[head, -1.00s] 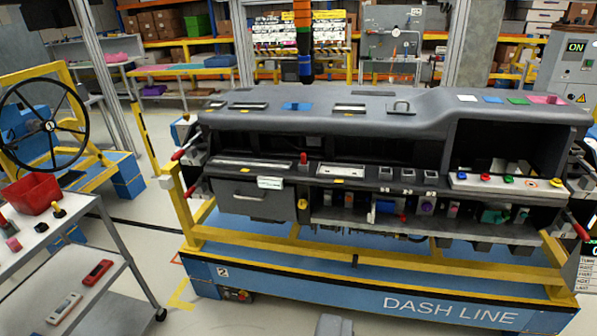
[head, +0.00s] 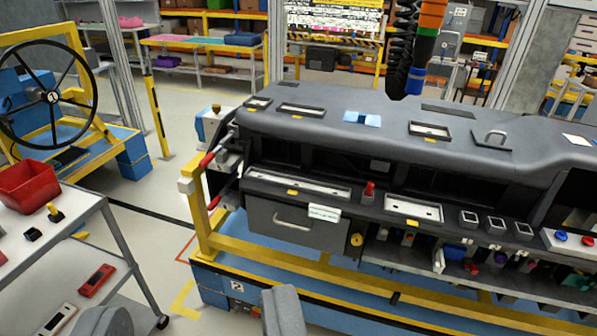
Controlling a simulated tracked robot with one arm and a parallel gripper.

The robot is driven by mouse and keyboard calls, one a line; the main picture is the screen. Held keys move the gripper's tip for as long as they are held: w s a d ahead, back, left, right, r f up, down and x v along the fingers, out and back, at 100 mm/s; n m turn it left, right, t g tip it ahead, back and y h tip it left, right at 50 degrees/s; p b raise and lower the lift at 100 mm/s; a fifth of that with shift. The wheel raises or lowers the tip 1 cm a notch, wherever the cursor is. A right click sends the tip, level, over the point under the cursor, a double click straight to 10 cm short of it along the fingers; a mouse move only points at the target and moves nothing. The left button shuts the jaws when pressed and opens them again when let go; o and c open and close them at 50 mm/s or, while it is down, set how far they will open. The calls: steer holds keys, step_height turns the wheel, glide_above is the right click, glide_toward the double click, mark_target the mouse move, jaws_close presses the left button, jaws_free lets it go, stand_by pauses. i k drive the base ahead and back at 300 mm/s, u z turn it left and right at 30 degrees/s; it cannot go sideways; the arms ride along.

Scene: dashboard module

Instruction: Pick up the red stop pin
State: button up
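A small red upright pin (head: 369,188), which looks like the red stop pin, stands on the dashboard module (head: 330,135). It is on the front ledge, between two framed pale slots. My gripper cannot be made out clearly. A grey block (head: 285,312) at the bottom edge, in front of the dashboard stand, looks like part of my arm or gripper. No fingertips show, and nothing of mine touches the pin.
Red clamp handles (head: 207,160) stick out at the dashboard's left end. A yellow and blue stand (head: 270,250) carries the dashboard. A grey cart (head: 90,225) with a red bin (head: 28,184) is at left. A dark hose with an orange band (head: 432,18) hangs behind.

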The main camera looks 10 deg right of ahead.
mark_target(368, 192)
steer(key=u, duration=0.05)
steer(key=i, duration=1.2)
steer(key=z, duration=0.45)
